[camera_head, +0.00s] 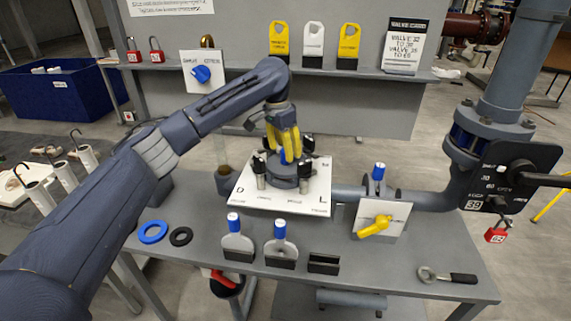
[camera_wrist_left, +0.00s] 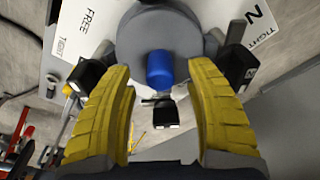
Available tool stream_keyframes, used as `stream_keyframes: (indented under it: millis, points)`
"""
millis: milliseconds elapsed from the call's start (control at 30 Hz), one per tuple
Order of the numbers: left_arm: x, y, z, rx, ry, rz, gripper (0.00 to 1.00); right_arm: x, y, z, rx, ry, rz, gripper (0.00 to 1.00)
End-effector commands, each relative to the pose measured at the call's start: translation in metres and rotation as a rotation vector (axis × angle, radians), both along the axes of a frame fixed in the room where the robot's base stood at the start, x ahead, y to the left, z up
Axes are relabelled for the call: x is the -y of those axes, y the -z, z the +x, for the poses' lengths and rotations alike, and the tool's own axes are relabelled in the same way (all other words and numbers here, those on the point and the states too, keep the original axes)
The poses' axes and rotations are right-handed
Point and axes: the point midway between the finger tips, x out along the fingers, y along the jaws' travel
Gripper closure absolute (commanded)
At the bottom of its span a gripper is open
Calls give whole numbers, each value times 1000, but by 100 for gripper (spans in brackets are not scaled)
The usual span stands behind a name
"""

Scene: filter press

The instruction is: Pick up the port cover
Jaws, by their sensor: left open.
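The port cover (camera_head: 284,184) is a grey round disc with a blue knob, on a white lettered plate (camera_head: 318,194) on the bench. Several black-topped clamps (camera_head: 308,176) stand around it. In the left wrist view the grey disc (camera_wrist_left: 140,40) shows at the top, and its blue knob (camera_wrist_left: 160,70) lies between the two yellow fingers. My left gripper (camera_head: 285,146) is directly above the cover, pointing down, open and with nothing gripped. It partly hides the cover in the head view. My right gripper is not in view.
A blue ring (camera_head: 152,232) and a black ring (camera_head: 181,236) lie at the bench's left. Blue-knobbed plates (camera_head: 279,245) stand in front of the white plate. A yellow-handled valve (camera_head: 375,225) and a grey pipe stand right. A wrench (camera_head: 447,276) lies front right.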

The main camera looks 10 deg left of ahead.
Motion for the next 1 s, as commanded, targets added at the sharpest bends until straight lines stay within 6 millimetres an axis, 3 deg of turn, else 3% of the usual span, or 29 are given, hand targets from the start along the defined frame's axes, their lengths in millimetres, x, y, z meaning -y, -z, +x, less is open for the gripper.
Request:
stream_keyframes:
  millis: [200, 533, 1000]
  points:
    - [1, 19, 2, 1, 0, 1, 45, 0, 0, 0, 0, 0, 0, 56]
    - [2, 22, 3, 1, 0, 0, 43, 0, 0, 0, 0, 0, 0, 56]
    - [2, 21, 3, 1, 0, 0, 97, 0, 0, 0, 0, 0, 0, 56]
